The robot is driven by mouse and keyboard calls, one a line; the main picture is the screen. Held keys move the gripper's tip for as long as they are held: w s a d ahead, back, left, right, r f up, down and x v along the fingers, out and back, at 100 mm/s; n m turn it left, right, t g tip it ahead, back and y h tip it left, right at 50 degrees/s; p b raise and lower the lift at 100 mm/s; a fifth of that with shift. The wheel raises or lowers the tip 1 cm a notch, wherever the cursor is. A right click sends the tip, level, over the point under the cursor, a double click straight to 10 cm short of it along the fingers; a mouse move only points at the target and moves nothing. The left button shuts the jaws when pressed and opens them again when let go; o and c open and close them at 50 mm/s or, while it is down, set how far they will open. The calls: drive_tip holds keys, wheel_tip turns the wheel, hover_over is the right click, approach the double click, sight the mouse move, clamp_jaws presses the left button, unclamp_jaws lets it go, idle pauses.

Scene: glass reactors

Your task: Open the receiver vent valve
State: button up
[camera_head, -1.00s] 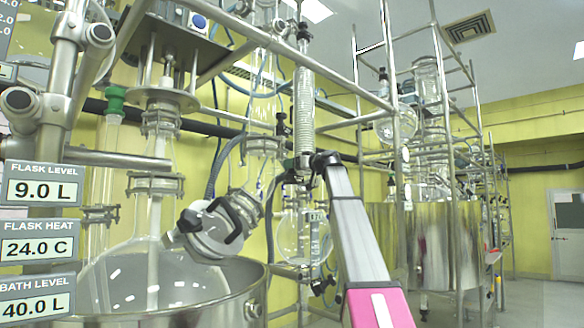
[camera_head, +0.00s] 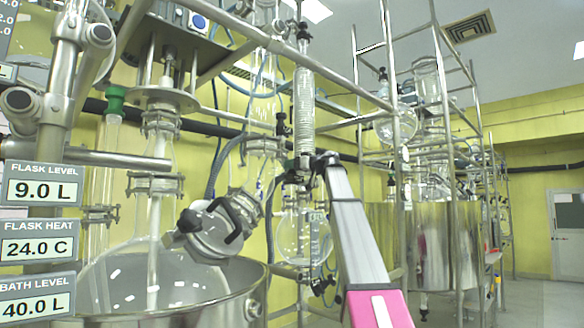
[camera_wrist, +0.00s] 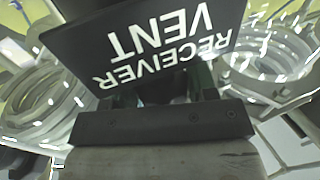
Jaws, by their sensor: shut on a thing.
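A black plate lettered "RECEIVER VENT" (camera_wrist: 165,45) fills the upper middle of the wrist view, upside down. My gripper (camera_wrist: 165,92) is directly below it in that view, its fingers partly hidden by the plate. The fingers are shut on the receiver vent valve's handle, which is mostly hidden behind the plate. In the head view my gripper (camera_head: 310,167) is at the fittings under the coiled glass condenser (camera_head: 304,110). The round glass receiver flask (camera_head: 290,238) hangs just below. The valve's own position cannot be read.
A large steel bath (camera_head: 225,300) with a glass flask stands at the left front. Steel frame bars (camera_head: 390,130) cross above and right of my arm. Another steel vessel (camera_head: 440,240) stands behind at the right. Clamped glass joints crowd both sides in the wrist view. Open floor lies far right.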

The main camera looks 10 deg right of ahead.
drive_tip(key=shift+n+g+y, duration=0.7)
drive_tip(key=shift+n+g, duration=0.1)
drive_tip(key=shift+g, duration=0.2)
drive_tip(key=o, duration=0.9)
